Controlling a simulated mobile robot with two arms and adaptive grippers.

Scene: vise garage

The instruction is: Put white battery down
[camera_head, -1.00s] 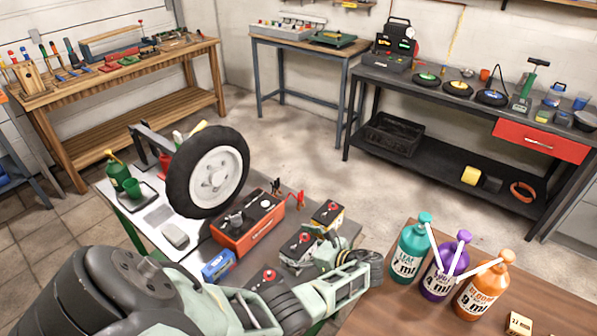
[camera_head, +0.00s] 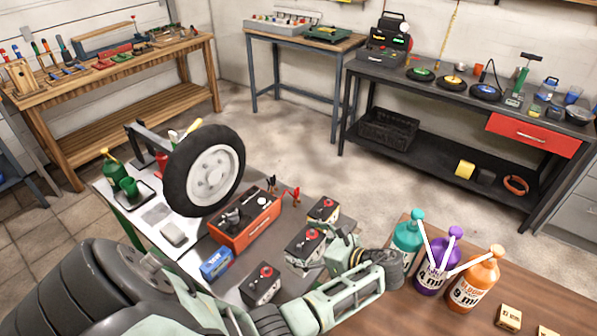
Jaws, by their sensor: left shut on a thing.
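Several batteries with dark tops and red caps stand on the grey work table (camera_head: 225,290). The far one (camera_head: 323,210) is pale-sided. The near one (camera_head: 262,285) sits close to my arm. A whitish battery (camera_head: 304,245) is between them, at my left gripper (camera_head: 318,259). The left gripper comes in from the right side, and its fingers are shut on this middle battery. The battery looks upright. I cannot tell whether its base touches the table. My right gripper is not in view.
A red toolbox (camera_head: 246,222), a blue box (camera_head: 217,263) and a wheel (camera_head: 205,170) are left of the batteries. Teal (camera_head: 407,240), purple (camera_head: 431,275) and orange (camera_head: 474,283) bottles stand on a brown table, close to my left arm.

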